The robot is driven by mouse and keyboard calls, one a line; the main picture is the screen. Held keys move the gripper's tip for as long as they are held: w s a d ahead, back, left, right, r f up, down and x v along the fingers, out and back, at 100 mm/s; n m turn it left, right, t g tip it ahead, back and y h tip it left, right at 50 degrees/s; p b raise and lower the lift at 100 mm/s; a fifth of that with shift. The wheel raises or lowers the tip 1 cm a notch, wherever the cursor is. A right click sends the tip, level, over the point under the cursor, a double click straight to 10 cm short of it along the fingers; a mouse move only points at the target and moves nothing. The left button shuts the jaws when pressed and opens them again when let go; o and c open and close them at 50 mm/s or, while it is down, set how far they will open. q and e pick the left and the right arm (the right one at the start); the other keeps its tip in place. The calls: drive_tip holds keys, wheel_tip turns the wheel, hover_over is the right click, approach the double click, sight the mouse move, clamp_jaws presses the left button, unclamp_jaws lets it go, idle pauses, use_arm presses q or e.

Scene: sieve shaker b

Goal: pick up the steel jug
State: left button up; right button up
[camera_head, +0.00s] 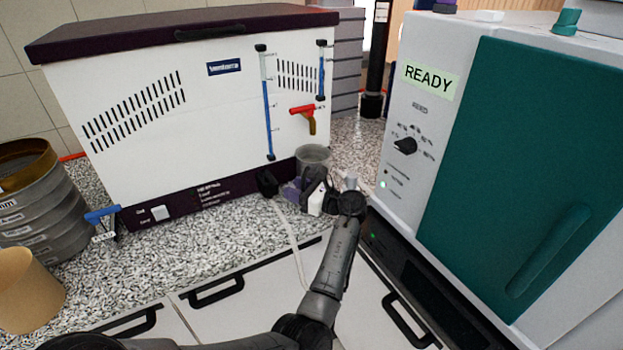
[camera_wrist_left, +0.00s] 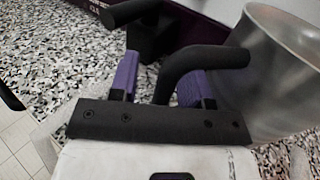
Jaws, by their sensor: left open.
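The steel jug (camera_head: 314,154) stands on the speckled counter in front of the white machine's lower right corner. Its grey metal wall also fills the right of the left wrist view (camera_wrist_left: 278,70). My left gripper (camera_head: 296,189) is open, low over the counter, just in front and to the left of the jug, and hides its lower part. In the left wrist view the purple fingers (camera_wrist_left: 160,82) are apart. A dark curved bar, apparently the jug's handle (camera_wrist_left: 205,58), reaches from the jug toward the space between them; contact is unclear. My right gripper is not in view.
The white machine (camera_head: 190,120) with a red-levered tap (camera_head: 303,110) stands close behind the jug. A teal-doored cabinet (camera_head: 520,150) reading READY bounds the right. Stacked sieves (camera_head: 42,205) and a tan cup (camera_head: 28,290) stand at left. Counter between is mostly free.

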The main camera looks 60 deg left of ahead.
use_arm(q)
clamp_jaws()
idle(1.3)
drive_tip(key=shift+r, duration=0.1)
